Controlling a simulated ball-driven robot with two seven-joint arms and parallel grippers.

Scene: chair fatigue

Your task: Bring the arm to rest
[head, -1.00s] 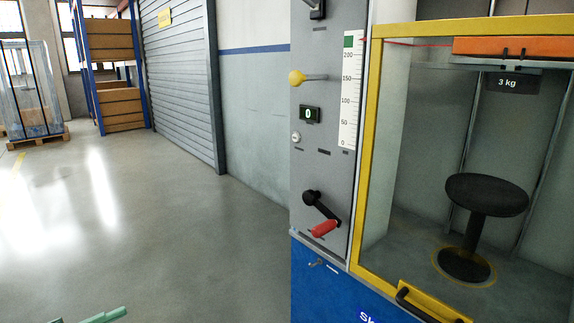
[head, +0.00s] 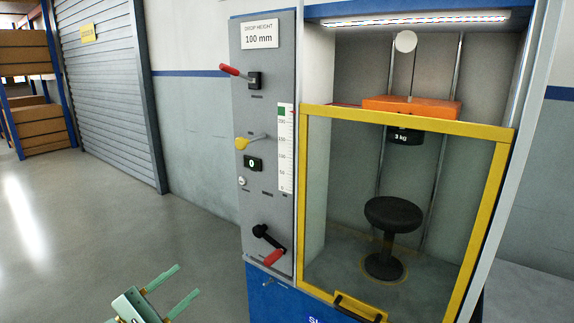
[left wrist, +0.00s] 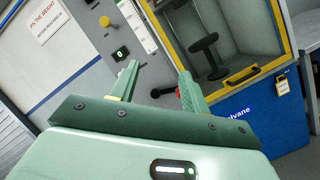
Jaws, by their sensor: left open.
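My left gripper (head: 168,292) shows at the bottom of the head view, green, its two fingers apart and empty. It is in free air to the left of the test machine's lower front. In the left wrist view its open fingers (left wrist: 157,85) point toward the control panel, with the red crank grip partly behind the right finger. The grey control panel (head: 266,205) carries a red-handled lever (head: 231,70), a yellow-knobbed lever (head: 243,143), a display reading 0 (head: 252,163) and a black crank with a red grip (head: 274,258). My right gripper is not in view.
A sign reads drop height 100 mm (head: 259,36). The floor to the left (head: 80,230) is clear, with a roller shutter and shelves behind.

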